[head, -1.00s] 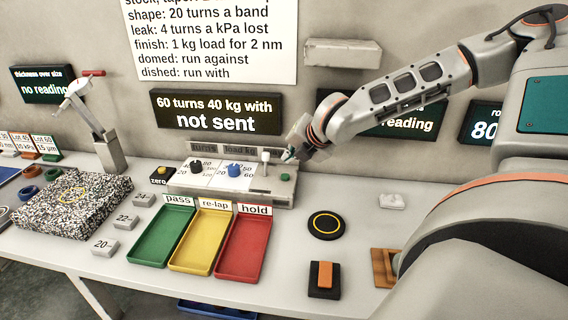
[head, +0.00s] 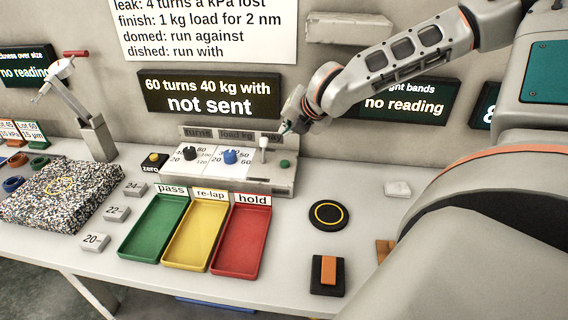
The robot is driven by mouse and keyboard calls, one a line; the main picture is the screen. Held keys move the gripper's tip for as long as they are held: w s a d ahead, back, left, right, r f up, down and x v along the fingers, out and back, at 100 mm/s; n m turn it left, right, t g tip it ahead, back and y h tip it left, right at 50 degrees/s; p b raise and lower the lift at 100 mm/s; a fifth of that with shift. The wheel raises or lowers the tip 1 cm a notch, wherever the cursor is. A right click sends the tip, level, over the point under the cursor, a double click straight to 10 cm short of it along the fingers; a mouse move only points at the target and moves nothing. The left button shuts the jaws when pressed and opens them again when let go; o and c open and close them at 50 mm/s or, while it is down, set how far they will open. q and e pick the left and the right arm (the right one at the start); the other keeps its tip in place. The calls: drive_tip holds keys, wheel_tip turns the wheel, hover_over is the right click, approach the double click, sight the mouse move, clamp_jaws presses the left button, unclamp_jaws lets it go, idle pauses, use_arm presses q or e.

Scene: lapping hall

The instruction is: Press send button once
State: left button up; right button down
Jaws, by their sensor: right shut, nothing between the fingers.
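The control box (head: 225,183) stands at the back of the bench. It carries a black knob (head: 189,153), a blue knob (head: 231,157), a white upright lever (head: 264,146) and a green button (head: 284,163) at its right end. No label on the green button can be read. My right gripper (head: 284,128) is shut and empty, above and behind the green button in the picture, apart from it. The display (head: 209,94) behind reads "60 turns 40 kg with not sent". My left gripper is out of view.
Green (head: 138,251), yellow (head: 178,257) and red (head: 222,266) trays lie in front of the box. A yellow button (head: 153,157) by the "zero" label is at its left. A black disc (head: 329,215) and an orange-topped block (head: 328,270) sit to the right.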

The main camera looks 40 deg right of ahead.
drive_tip(key=b, duration=0.3)
hover_over(287, 163)
wheel_tip(287, 163, down, 6)
drive_tip(key=shift+a+f, duration=0.1)
drive_tip(key=shift+f, duration=0.7)
use_arm(q)
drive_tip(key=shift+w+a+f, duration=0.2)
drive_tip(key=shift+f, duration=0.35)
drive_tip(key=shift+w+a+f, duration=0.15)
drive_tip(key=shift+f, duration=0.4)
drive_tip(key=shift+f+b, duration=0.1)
drive_tip(key=shift+b, duration=0.2)
use_arm(e)
drive_tip(key=shift+f, duration=0.1)
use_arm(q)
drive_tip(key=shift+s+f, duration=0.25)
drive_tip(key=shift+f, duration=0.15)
use_arm(e)
drive_tip(key=shift+f, duration=0.4)
